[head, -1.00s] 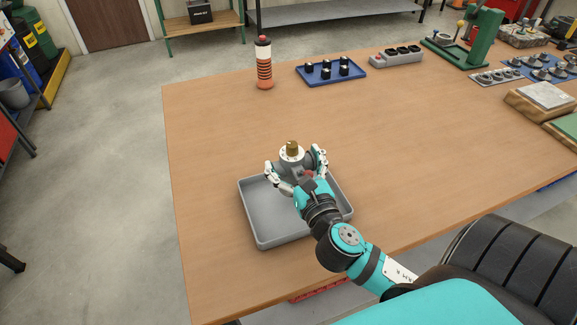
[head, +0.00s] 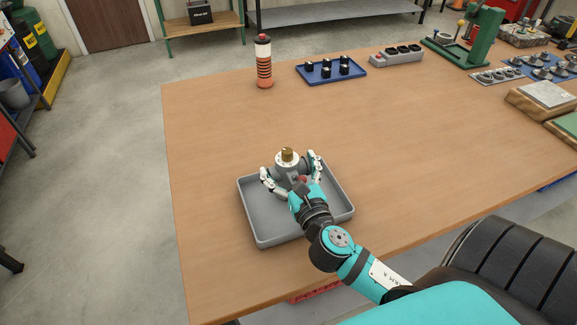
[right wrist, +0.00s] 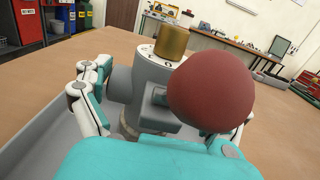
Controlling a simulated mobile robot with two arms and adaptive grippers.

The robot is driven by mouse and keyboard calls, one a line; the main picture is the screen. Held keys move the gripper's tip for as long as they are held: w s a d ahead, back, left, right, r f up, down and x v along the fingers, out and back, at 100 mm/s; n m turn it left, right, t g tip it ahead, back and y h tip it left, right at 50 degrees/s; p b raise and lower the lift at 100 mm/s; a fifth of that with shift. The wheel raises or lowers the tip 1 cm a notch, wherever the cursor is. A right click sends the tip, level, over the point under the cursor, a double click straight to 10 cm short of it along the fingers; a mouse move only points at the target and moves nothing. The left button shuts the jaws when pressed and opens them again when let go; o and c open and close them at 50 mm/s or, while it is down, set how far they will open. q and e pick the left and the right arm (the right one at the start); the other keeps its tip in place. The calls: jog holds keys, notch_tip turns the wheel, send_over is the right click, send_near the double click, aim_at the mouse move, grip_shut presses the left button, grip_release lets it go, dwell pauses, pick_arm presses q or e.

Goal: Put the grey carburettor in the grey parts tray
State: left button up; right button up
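The grey carburettor (head: 284,169) has a brass top and a red knob. It is upright between the fingers of my right gripper (head: 288,172), over the far part of the grey parts tray (head: 262,239). In the right wrist view the carburettor (right wrist: 150,75) sits between the finger linkages, with its red ball (right wrist: 210,90) in front, hiding much of the right finger. My right gripper is closed around the carburettor. I cannot tell whether its underside touches the tray floor. My left gripper is not in view.
A bottle with orange bands (head: 264,62), a blue tray with black parts (head: 331,72) and a grey holder (head: 396,57) stand at the table's far side. A green press (head: 480,38) is at far right. The wooden tabletop (head: 420,150) around the tray is clear.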

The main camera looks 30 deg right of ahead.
jog(key=shift+r, duration=0.2)
jog(key=b+v, duration=0.2)
jog(key=v, duration=0.9)
jog(key=shift+s+a+f+b, duration=0.15)
jog(key=shift+f+b, duration=0.05)
jog(key=shift+b, duration=0.2)
jog(key=shift+s+r, duration=0.15)
jog(key=shift+s, duration=0.2)
